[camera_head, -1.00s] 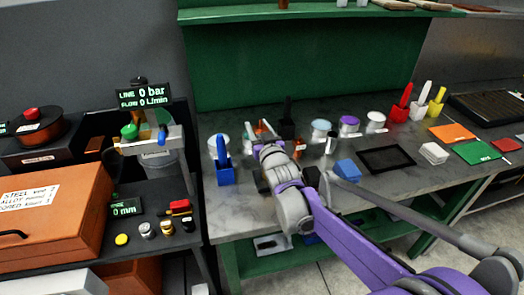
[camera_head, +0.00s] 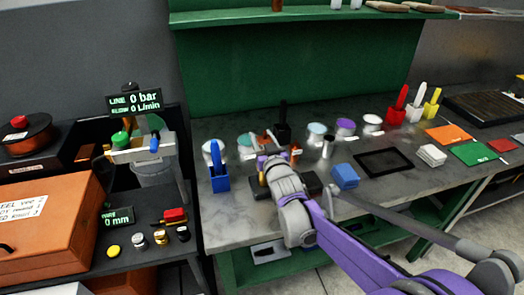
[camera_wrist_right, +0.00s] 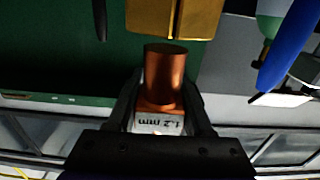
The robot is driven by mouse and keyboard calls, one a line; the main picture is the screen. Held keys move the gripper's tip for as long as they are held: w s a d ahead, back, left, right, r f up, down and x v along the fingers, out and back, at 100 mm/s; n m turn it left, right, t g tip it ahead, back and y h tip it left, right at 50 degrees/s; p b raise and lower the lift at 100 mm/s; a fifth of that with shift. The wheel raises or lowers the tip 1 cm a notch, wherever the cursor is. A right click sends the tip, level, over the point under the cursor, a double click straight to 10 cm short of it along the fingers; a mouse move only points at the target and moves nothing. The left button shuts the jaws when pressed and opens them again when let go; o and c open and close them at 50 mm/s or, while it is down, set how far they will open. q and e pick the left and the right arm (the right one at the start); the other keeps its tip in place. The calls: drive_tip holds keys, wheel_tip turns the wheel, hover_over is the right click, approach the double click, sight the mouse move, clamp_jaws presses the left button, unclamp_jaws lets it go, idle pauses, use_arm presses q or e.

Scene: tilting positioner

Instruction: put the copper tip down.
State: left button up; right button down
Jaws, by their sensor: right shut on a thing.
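The copper tip (camera_wrist_right: 165,75) is a short copper cylinder with a white label reading 1.2 mm. In the right wrist view my right gripper (camera_wrist_right: 162,98) is shut on it, one black finger on each side. In the head view my right gripper (camera_head: 266,163) is over the left part of the grey bench, among small items; the tip cannot be clearly told there. A gold-coloured block (camera_wrist_right: 172,18) lies just beyond the tip's free end in the wrist view, with a narrow gap in the picture. My left gripper is not in view.
A blue holder (camera_head: 219,180) stands left of my right gripper, and a blue block (camera_head: 345,176) to its right. Several lidded pots (camera_head: 345,128) stand behind. A black frame (camera_head: 384,162) lies farther right. Bare bench (camera_head: 232,222) shows in front.

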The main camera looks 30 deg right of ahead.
sight(262, 149)
drive_tip(key=shift+f, duration=1.85)
drive_tip(key=shift+f, duration=0.15)
drive_tip(key=shift+c, duration=1.5)
unclamp_jaws()
